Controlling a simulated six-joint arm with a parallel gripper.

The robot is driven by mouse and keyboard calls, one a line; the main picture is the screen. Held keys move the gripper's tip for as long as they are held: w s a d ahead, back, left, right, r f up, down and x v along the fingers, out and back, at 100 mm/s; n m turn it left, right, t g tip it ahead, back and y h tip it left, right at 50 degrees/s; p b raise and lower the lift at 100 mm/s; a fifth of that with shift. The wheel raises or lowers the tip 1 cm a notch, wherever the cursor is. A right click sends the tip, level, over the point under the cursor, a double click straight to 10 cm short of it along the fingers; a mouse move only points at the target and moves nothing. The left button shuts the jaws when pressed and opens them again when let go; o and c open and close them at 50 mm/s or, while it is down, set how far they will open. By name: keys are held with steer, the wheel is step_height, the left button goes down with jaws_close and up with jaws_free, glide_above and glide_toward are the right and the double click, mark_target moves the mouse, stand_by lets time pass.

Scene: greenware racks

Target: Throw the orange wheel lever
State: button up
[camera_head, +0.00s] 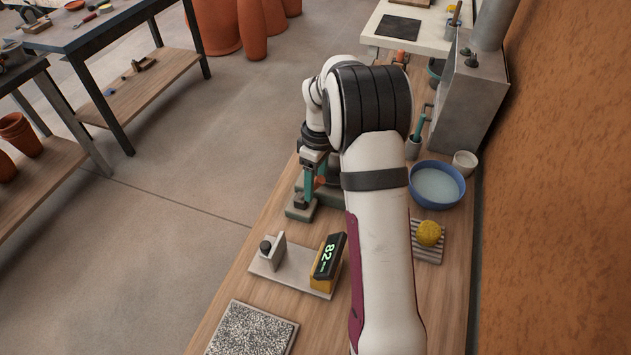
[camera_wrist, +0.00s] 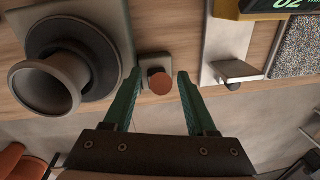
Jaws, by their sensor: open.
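My gripper (camera_wrist: 159,74) is open, with one green finger on each side of the knob. I see a gap on both sides, and neither finger visibly touches it. In the head view my gripper (camera_head: 316,184) is low over the bench, with a bit of orange between its fingers. My arm hides part of this area. A dark round wheel (camera_wrist: 100,45) with a grey, hollow pot-like piece (camera_wrist: 45,88) is left of the lever in the wrist view.
A yellow gauge (camera_head: 323,283) reading 82 stands on a pale plate with an upright bracket (camera_head: 279,250). A speckled slab (camera_head: 252,330) lies nearer. A blue bowl (camera_head: 437,200) and yellow sponge (camera_head: 429,233) are right of my arm. The bench's left edge is close.

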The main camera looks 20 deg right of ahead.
jaws_close()
stand_by(1.4)
